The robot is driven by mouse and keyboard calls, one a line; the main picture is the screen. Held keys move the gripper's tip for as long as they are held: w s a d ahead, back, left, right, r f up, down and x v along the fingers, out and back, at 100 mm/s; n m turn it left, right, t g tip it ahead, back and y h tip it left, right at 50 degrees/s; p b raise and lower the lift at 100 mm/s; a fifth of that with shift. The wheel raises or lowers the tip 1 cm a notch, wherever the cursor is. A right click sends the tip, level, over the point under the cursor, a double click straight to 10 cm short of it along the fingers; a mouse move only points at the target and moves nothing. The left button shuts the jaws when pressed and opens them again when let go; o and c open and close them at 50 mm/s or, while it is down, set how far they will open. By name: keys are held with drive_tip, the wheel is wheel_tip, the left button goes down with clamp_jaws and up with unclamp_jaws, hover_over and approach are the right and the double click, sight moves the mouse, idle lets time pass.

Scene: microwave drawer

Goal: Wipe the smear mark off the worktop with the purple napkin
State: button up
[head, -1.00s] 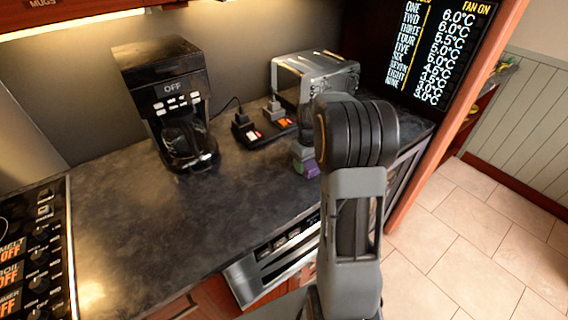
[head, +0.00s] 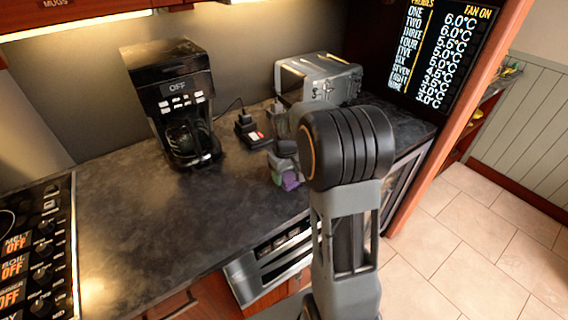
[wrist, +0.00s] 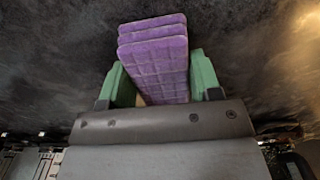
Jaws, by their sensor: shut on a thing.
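The purple napkin (wrist: 155,52) is a folded, layered pad in the wrist view, between the two green fingers of my gripper (wrist: 162,82). My gripper is shut on it. In the head view the napkin (head: 291,181) shows as a small purple patch at the gripper's tip, over the worktop near its front edge. Whether it touches the worktop I cannot tell. The dark, mottled worktop (head: 150,215) is bare to the left of the gripper. I cannot pick out a smear mark; the mottled surface has lighter patches, and my arm hides part of the right side.
A black coffee maker (head: 175,105) stands at the back. A silver toaster (head: 318,80) stands at the back right, with a small black device (head: 250,130) left of it. A cooktop (head: 35,245) is at the far left. A drawer front (head: 270,265) lies below the worktop edge.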

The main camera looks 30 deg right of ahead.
drive_tip(key=shift+s+a, duration=0.15)
drive_tip(key=shift+a, duration=0.7)
drive_tip(key=shift+a+r, duration=0.25)
drive_tip(key=shift+a, duration=0.05)
wheel_tip(320, 180, up, 8)
drive_tip(key=p, duration=0.5)
drive_tip(key=shift+d+f+p, duration=0.1)
drive_tip(key=shift+p, duration=0.3)
